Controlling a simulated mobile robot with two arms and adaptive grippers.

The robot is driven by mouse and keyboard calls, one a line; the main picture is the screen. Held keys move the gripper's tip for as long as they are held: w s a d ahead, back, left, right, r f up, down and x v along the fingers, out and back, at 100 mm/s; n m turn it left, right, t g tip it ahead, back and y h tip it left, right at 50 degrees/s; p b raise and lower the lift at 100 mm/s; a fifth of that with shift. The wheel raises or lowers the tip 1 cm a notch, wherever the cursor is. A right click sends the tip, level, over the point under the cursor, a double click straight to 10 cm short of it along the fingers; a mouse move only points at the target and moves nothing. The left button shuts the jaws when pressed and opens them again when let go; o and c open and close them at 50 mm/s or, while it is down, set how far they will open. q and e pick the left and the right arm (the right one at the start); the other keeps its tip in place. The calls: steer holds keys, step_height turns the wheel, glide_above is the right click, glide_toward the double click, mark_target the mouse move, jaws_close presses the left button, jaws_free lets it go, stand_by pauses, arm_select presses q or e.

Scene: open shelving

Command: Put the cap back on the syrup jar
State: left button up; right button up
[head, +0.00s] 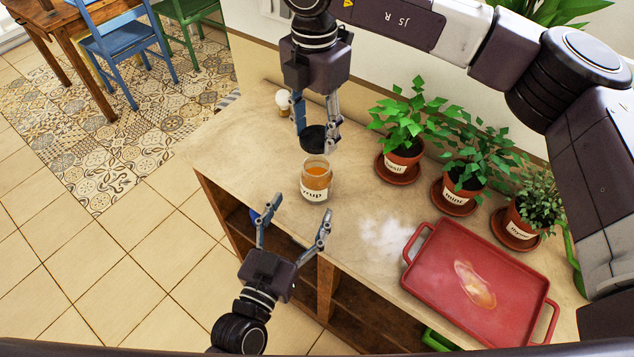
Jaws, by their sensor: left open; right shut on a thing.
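The syrup jar (316,183) stands upright and uncapped on the wooden counter, with orange-brown syrup showing inside and a white label on its front. My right gripper (318,130) comes down from above and is shut on the black cap (314,139). The cap is above and just behind the jar's mouth, apart from it as far as I can see. My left gripper (291,226) is open and empty in front of the jar, its fingers spread and pointing up toward it. The gap between the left fingers and the jar is clear.
Potted basil (402,160), mint (461,190) and thyme (517,226) stand along the back right. A small shaker (284,103) stands behind the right gripper. The counter's left part is bare.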

mark_target(317, 181)
arm_select(q)
steer(key=x, duration=0.9)
steer(key=shift+w, duration=0.15)
arm_select(e)
steer(key=shift+s, duration=0.1)
arm_select(q)
steer(key=c, duration=1.8)
arm_select(e)
steer(key=shift+f, duration=2.45)
steer(key=shift+f, duration=0.1)
steer(key=shift+f, duration=0.8)
steer(key=shift+f, duration=0.55)
